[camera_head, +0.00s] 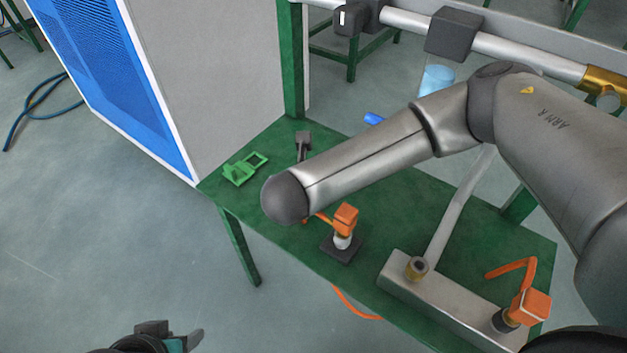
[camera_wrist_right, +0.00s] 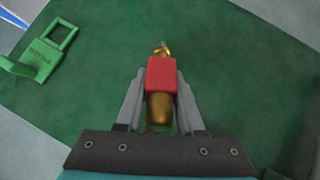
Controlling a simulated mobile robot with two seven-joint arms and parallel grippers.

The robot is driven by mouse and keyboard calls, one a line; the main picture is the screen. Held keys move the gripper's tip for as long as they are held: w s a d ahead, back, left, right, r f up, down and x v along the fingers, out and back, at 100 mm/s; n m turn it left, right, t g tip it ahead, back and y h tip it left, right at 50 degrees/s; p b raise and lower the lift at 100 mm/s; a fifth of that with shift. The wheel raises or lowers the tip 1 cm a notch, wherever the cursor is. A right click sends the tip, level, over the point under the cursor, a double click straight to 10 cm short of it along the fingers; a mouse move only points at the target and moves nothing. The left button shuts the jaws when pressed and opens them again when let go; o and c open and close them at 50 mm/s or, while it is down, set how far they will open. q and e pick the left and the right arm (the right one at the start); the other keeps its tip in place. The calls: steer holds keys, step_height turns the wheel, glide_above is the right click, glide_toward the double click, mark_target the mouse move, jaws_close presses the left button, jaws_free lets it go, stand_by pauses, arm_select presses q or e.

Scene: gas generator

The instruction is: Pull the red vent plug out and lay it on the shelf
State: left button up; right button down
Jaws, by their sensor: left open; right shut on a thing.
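The red vent plug (camera_wrist_right: 160,77) with brass ends sits between the two fingers of my right gripper (camera_wrist_right: 160,85) in the right wrist view. The gripper is shut on its red block. Below it is the green shelf (camera_wrist_right: 240,75); I cannot tell whether the plug touches the surface. In the head view my right arm stretches over the green shelf (camera_head: 410,210) and hides the plug and most of that gripper. My left gripper (camera_head: 172,338) is low at the bottom left of the head view, open and empty, away from the shelf.
A green lockout piece (camera_head: 240,170) lies on the shelf's left end. It also shows in the wrist view (camera_wrist_right: 42,57). An orange-capped fitting (camera_head: 345,222) stands on a dark base. A grey manifold block (camera_head: 450,305) with another orange part (camera_head: 530,305) is at the right. A blue-fronted cabinet (camera_head: 105,75) borders the shelf.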

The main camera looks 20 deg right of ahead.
steer(key=shift+f, duration=0.1)
steer(key=shift+c, duration=2.2)
jaws_free()
steer(key=shift+r+p, duration=1.55)
steer(key=shift+p, duration=0.95)
steer(key=p+v, duration=0.4)
steer(key=p, duration=0.1)
steer(key=shift+s+r, duration=0.1)
steer(key=shift+r, duration=0.15)
steer(key=shift+p+v, duration=0.8)
steer(key=shift+p, duration=0.15)
steer(key=shift+s+f, duration=0.1)
steer(key=shift+f, duration=0.1)
